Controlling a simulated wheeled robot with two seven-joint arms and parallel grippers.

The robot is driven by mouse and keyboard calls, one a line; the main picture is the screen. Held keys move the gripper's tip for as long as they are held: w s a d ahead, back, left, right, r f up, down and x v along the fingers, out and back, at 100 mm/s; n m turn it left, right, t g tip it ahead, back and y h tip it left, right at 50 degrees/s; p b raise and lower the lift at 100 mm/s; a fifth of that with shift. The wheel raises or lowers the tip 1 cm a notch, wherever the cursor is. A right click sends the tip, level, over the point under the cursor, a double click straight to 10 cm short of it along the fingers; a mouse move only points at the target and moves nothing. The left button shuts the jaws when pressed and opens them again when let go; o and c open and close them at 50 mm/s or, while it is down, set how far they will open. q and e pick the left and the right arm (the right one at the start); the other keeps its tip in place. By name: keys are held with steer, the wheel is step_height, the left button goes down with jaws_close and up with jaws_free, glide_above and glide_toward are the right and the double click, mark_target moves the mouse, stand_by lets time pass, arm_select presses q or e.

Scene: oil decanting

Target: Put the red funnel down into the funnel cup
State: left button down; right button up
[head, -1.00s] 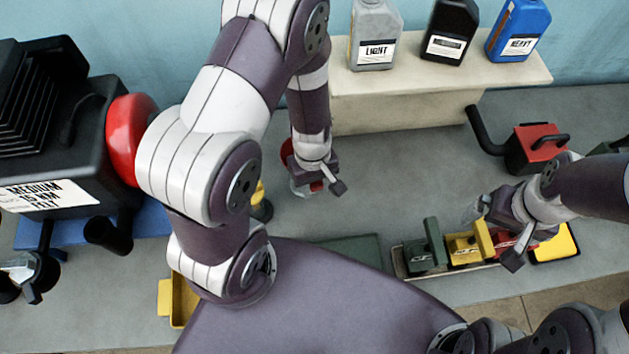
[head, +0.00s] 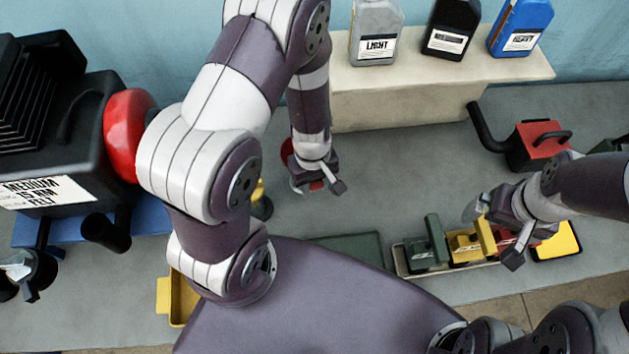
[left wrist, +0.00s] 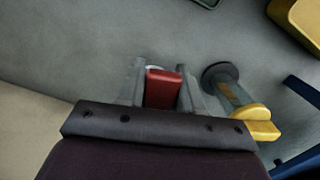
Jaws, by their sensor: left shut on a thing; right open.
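My left gripper (head: 318,186) is low over the grey bench in the head view, left of the middle. In the left wrist view its two fingers (left wrist: 162,90) are shut on a red block, part of the red funnel (left wrist: 163,89). Some red also shows beside the wrist in the head view (head: 287,150). The rest of the funnel is hidden by the gripper. A pale rim shows just beyond the red part; I cannot tell whether it is the funnel cup. My right gripper (head: 490,215) is open and empty, above the right of the bench.
A tray with green, yellow and red blocks (head: 450,252) lies below my right gripper. Oil bottles (head: 447,30) stand on a shelf at the back.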

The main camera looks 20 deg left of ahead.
arm_select(q)
steer(key=shift+f+b, duration=0.7)
steer(key=shift+f, duration=0.25)
steer(key=c, duration=0.7)
jaws_free()
steer(key=shift+r, duration=0.1)
steer(key=shift+o, duration=0.2)
steer(key=r, duration=0.4)
steer(key=r+p, duration=0.1)
steer(key=r, duration=0.7)
steer(key=shift+w+a+r+p, duration=0.3)
steer(key=shift+w+a+p, duration=0.05)
steer(key=shift+a, duration=0.05)
